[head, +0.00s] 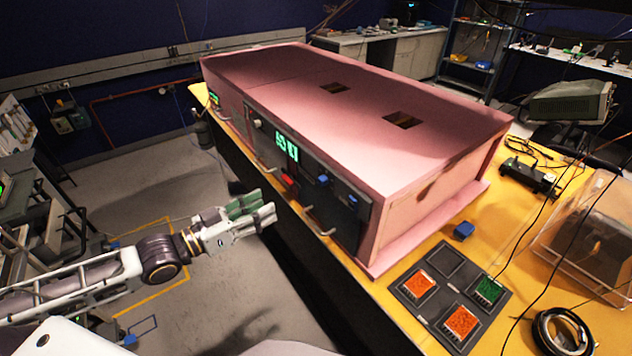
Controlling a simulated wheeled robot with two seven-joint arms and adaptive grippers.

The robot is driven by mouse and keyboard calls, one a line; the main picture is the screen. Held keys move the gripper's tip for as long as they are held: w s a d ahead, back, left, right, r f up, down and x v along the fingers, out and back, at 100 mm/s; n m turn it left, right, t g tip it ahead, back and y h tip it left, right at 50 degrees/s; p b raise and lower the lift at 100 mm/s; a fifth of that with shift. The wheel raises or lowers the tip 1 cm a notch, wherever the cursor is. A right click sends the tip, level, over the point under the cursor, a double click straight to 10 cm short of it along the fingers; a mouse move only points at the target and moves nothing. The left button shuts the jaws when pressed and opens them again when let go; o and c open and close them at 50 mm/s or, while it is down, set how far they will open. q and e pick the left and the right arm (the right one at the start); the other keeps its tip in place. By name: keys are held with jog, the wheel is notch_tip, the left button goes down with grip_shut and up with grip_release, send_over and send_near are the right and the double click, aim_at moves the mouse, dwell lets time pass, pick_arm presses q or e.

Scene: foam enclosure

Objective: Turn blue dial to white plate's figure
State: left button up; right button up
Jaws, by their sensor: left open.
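A pink foam enclosure (420,150) stands on the yellow table, its dark front panel (338,215) facing left. Two small blue parts, one (323,180) near the middle of the panel and one (352,199) further right, look like knobs; I cannot tell which is the blue dial. A green lit display (287,146) shows digits too small to read surely. I cannot make out a white plate or its figure. My left gripper (268,210) is open and empty, in front of the panel and apart from it. My right gripper is not in view.
A red part (289,183) and pale handles (322,231) stick out from the panel. Floor left of the table is open.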

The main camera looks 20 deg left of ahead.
pick_arm(q)
jog(key=d+r, duration=0.1)
jog(key=s+d+r, duration=0.1)
jog(key=shift+s+d+h, duration=0.1)
jog(key=shift+d+h, duration=0.2)
jog(key=shift+h, duration=0.1)
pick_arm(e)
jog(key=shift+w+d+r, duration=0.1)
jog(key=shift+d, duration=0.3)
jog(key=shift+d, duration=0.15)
pick_arm(q)
jog(key=shift+w+d+f+b, duration=0.1)
jog(key=shift+w+d+b, duration=0.05)
jog(key=shift+w+b, duration=0.25)
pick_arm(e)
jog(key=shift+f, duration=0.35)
pick_arm(q)
jog(key=shift+w+d+b, duration=0.35)
jog(key=shift+w, duration=0.1)
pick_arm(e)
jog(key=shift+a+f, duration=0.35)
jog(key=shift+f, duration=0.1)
pick_arm(q)
jog(key=shift+w+d, duration=0.15)
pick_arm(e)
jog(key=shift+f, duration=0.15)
pick_arm(q)
jog(key=shift+w+d, duration=0.2)
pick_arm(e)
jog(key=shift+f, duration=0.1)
